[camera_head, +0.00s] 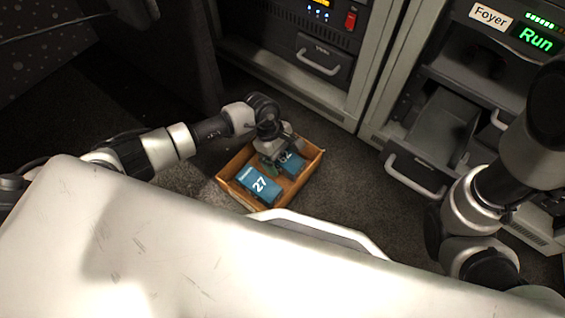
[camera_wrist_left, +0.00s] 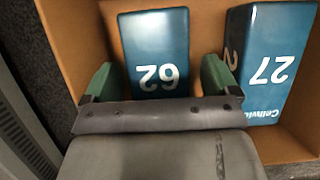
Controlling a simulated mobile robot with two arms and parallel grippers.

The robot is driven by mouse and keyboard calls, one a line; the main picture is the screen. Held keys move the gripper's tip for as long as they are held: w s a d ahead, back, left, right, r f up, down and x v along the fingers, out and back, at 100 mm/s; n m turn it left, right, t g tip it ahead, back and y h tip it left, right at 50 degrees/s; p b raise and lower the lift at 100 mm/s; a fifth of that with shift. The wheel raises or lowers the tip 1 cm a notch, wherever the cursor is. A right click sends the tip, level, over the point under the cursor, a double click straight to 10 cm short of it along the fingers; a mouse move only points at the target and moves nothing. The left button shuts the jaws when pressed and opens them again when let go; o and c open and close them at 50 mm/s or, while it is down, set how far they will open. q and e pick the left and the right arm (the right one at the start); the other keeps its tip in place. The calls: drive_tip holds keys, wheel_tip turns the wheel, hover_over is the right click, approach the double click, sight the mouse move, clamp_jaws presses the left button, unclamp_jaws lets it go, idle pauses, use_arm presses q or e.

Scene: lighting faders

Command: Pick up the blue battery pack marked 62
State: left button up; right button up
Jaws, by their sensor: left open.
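The blue battery pack marked 62 (camera_wrist_left: 155,50) stands in an orange-brown open box (camera_wrist_left: 75,35), and its number reads upside down in the left wrist view. In the head view the pack (camera_head: 291,160) is partly hidden by my left gripper (camera_head: 270,163). My left gripper (camera_wrist_left: 158,80) is open, with one green fingertip at each side of the pack's near end. I cannot tell whether the fingers touch it. A second blue pack marked 27 (camera_wrist_left: 265,60) is beside it, to the right in the wrist view; it also shows in the head view (camera_head: 258,186). My right gripper is not in view.
The box (camera_head: 312,166) sits on the dark carpet floor. Equipment racks stand behind it, one with a handled drawer (camera_head: 324,62). An open drawer (camera_head: 437,135) juts out at the right under the Foyer label (camera_head: 491,16).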

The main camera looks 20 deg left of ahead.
use_arm(q)
drive_tip(key=c, duration=1.3)
drive_tip(key=shift+r, duration=0.1)
drive_tip(key=shift+c, duration=0.9)
drive_tip(key=shift+r, duration=0.1)
